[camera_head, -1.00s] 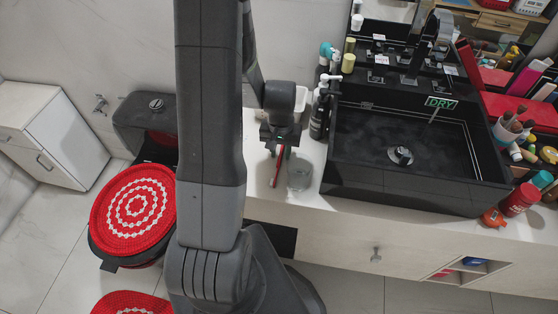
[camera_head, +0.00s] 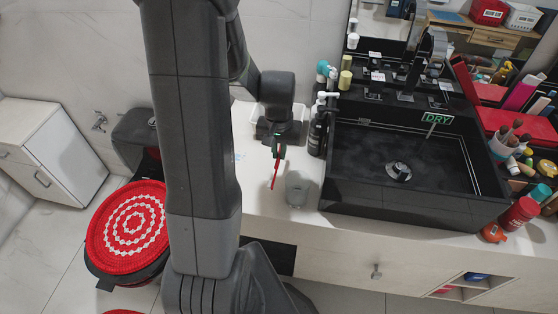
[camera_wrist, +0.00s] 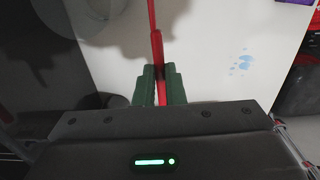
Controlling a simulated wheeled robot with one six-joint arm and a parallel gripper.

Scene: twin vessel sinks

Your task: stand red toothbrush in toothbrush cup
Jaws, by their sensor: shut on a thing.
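The red toothbrush (camera_head: 275,172) is held in my gripper (camera_head: 279,148) above the white counter, hanging down with a tilt, its lower end toward the left. In the wrist view the red toothbrush (camera_wrist: 156,45) runs up from between the green fingertips of my gripper (camera_wrist: 160,85), which are shut on it. A clear grey cup (camera_head: 296,190), which looks like the toothbrush cup, stands upright on the counter just right of the brush's lower end. The brush appears beside the cup, not inside it. I cannot tell the height of its lower end.
The black vessel sink (camera_head: 350,195) stands right of the cup, with a dark pump bottle (camera_head: 318,132) at its left corner. A white tray (camera_head: 246,113) lies behind my gripper. The counter (camera_head: 255,200) is bare left of the cup.

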